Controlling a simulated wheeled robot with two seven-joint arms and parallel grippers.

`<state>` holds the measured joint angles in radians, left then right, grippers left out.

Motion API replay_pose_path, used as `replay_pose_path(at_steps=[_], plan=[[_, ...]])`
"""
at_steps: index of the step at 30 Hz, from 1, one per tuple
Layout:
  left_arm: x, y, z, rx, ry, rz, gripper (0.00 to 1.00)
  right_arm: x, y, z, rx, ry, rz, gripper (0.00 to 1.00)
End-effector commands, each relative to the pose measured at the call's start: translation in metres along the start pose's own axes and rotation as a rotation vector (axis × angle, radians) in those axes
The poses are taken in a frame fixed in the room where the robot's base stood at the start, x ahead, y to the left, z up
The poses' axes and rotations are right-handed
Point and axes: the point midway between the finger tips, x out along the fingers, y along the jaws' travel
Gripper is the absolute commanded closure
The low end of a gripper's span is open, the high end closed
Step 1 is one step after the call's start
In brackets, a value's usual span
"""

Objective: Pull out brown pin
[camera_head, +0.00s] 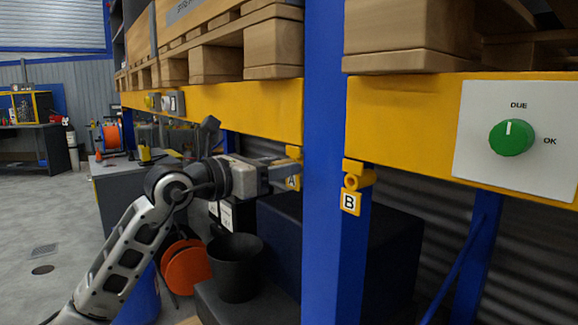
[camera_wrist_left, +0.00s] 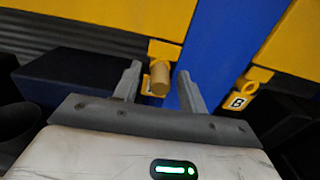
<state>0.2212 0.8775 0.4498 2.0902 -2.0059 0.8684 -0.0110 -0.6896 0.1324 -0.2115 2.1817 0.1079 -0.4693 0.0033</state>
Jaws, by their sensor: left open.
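A brownish-yellow cylindrical pin (camera_wrist_left: 160,80) sticks out of a yellow bracket (camera_wrist_left: 164,52) beside the blue post in the left wrist view. My left gripper (camera_wrist_left: 160,88) is open, with one finger on each side of the pin; I cannot tell whether either touches it. In the head view my left gripper (camera_head: 284,171) reaches in at the bracket with tag A (camera_head: 293,183), and the fingers hide most of the pin there. My right gripper is in neither view.
A second yellow bracket with a round piece (camera_head: 357,181) and tag B (camera_head: 350,203) is on the blue post (camera_head: 332,250). A green knob (camera_head: 511,137) sits on a white panel at right. A black bucket (camera_head: 235,266) stands below my left gripper.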

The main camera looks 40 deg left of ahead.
Motion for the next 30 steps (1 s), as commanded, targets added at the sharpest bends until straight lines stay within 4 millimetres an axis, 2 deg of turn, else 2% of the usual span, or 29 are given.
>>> replay_pose_path(at_steps=[24, 25, 29, 30], plan=[[0.0001, 0.0001, -0.0001, 0.0, 0.001, 0.0, 0.58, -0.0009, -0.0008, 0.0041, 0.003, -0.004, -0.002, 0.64], [0.0001, 0.0001, -0.0001, 0.0, 0.001, 0.0, 0.61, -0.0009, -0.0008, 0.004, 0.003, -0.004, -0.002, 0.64], [0.0001, 0.0001, -0.0002, 0.0, 0.001, 0.0, 0.97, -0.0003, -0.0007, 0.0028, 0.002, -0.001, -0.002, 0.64], [0.0001, 0.0001, -0.0002, 0.0, 0.001, 0.0, 1.0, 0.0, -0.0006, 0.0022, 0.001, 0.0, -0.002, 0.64]])
